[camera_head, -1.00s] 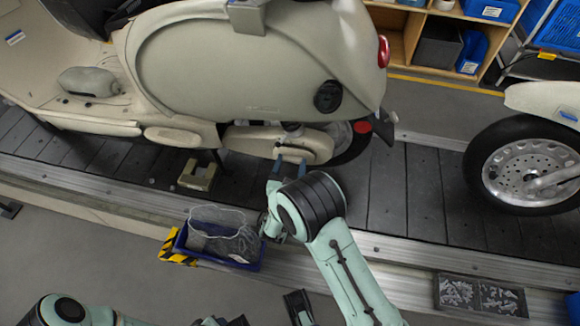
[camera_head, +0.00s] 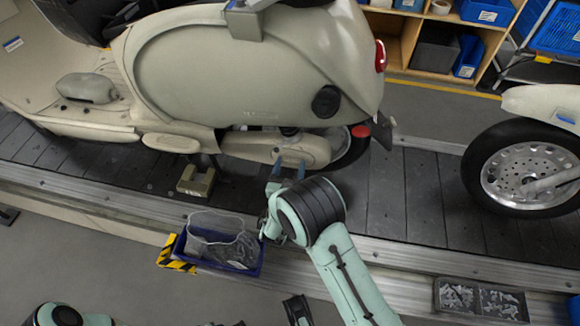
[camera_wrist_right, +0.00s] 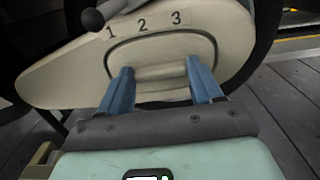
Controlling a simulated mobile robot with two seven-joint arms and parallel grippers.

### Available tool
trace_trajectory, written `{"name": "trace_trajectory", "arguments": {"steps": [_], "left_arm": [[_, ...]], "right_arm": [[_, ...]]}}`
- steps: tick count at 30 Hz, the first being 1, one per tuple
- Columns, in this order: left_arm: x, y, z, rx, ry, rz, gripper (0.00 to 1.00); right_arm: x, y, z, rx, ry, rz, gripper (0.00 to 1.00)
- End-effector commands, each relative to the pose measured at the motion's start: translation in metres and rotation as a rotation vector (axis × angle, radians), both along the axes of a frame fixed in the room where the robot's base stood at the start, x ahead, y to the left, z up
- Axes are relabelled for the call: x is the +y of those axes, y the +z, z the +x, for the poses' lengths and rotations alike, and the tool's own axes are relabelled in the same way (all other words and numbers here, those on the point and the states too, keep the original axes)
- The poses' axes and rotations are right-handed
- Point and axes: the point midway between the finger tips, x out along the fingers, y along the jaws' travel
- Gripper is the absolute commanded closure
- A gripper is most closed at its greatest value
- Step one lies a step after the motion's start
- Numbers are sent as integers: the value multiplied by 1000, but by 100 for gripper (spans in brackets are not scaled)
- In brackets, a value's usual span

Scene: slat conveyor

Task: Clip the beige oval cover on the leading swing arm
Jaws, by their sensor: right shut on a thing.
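The beige swing arm (camera_head: 245,146) of the left scooter shows low at its rear wheel, and it also shows in the right wrist view (camera_wrist_right: 65,82), marked 1, 2, 3. The beige oval cover (camera_wrist_right: 165,52) lies against its rounded end, below the numbers, with a dark outline around it. My right gripper (camera_head: 289,170) reaches up to it from below. In the right wrist view its blue fingers (camera_wrist_right: 160,80) are shut on the cover's raised middle ridge. Whether the cover is fully seated cannot be told.
A blue bin (camera_head: 220,262) with a clear wrinkled liner stands below the conveyor's near edge. A beige block (camera_head: 195,181) sits on the dark slats (camera_head: 400,215). A second scooter's wheel (camera_head: 525,170) stands at right. A tray of small metal parts (camera_head: 480,298) lies at lower right.

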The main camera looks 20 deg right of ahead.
Motion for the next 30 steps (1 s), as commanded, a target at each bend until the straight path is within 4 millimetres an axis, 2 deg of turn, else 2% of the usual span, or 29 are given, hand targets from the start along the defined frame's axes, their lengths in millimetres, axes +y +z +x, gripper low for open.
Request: {"name": "trace_trajectory", "arguments": {"steps": [9,10,12,23,26,30], "left_arm": [[0,0,0,0,0,0,57],[0,0,0,0,0,0,57],[0,0,0,0,0,0,57],[0,1,0,0,0,0,57],[-1,4,-3,6,-3,-4,57],[-5,9,-9,23,-11,-12,57]], "right_arm": [[-1,0,1,0,0,0,64],[-1,0,1,0,0,0,25],[-1,0,1,0,0,0,5],[2,0,-2,1,1,0,5],[10,0,-11,3,4,0,5],[28,1,-34,4,5,-1,5]]}}
